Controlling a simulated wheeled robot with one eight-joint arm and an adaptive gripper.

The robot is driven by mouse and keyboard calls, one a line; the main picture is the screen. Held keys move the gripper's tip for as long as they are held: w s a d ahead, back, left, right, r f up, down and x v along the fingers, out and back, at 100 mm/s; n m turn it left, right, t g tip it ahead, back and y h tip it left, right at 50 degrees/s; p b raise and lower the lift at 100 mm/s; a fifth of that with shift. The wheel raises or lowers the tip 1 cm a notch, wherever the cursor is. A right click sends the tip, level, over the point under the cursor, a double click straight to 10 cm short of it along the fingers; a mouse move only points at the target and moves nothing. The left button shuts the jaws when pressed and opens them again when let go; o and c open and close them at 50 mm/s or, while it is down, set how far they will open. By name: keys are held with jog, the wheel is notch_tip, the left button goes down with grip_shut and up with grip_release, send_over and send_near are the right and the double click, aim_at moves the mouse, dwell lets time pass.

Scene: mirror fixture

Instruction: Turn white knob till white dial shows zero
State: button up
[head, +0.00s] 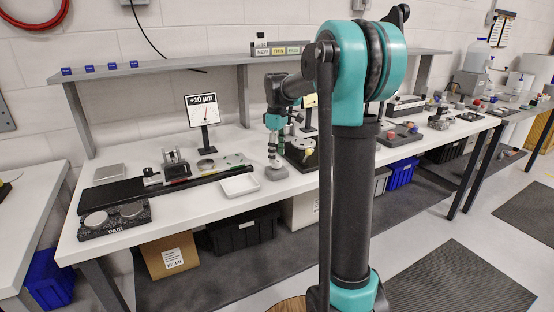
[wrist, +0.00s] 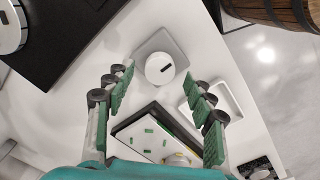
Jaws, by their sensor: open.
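The white knob (wrist: 160,68) is round with a short black mark and sits on a grey square base (wrist: 182,47) in the wrist view. In the head view its grey base (head: 276,174) stands on the white bench. The white dial (head: 202,110) is a display on a black post to the left; it reads +10 µm and has a red needle. My gripper (head: 275,153) points down over the knob. In the wrist view my gripper (wrist: 158,80) is open, its green-padded fingers on either side of the knob. Whether they touch it I cannot tell.
A white tray (head: 240,185) lies left of the base. A black fixture with a white round top (head: 300,146) stands close on the right. A long black rail (head: 150,188) and a PAIR plate (head: 115,221) lie to the left. A grey shelf (head: 170,67) runs behind.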

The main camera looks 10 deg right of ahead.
aim_at(277, 163)
jog(key=shift+f, duration=1.3)
jog(key=shift+c, duration=0.3)
jog(key=c, duration=1.1)
jog(key=shift+m, duration=0.4)
jog(key=m, duration=0.5)
jog(key=shift+m, duration=0.3)
jog(key=m, duration=0.5)
jog(key=shift+a, duration=0.1)
jog(key=shift+m, duration=0.4)
